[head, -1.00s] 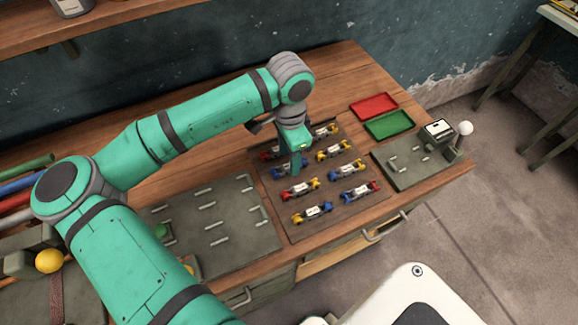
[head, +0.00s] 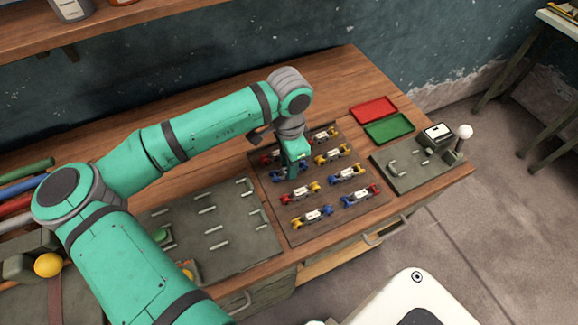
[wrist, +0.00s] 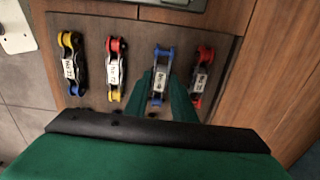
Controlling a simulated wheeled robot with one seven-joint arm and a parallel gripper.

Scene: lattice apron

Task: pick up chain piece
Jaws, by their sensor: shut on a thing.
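My gripper (head: 291,175) is lowered over the dark mat (head: 338,221). In the wrist view its two green fingers (wrist: 162,98) are shut on a blue chain piece (wrist: 160,77) with a white labelled link, one finger on each side. In the head view the blue chain piece (head: 278,178) is mostly hidden by the gripper. It looks to be at mat level; I cannot tell whether it touches the mat. A red-and-yellow piece (wrist: 115,72) and a red piece (wrist: 201,78) lie on either side of it.
Red (head: 373,109) and green (head: 389,128) trays lie behind. A grey plate with pegs (head: 217,220) is left; a fixture with a white knob (head: 465,131) is right.

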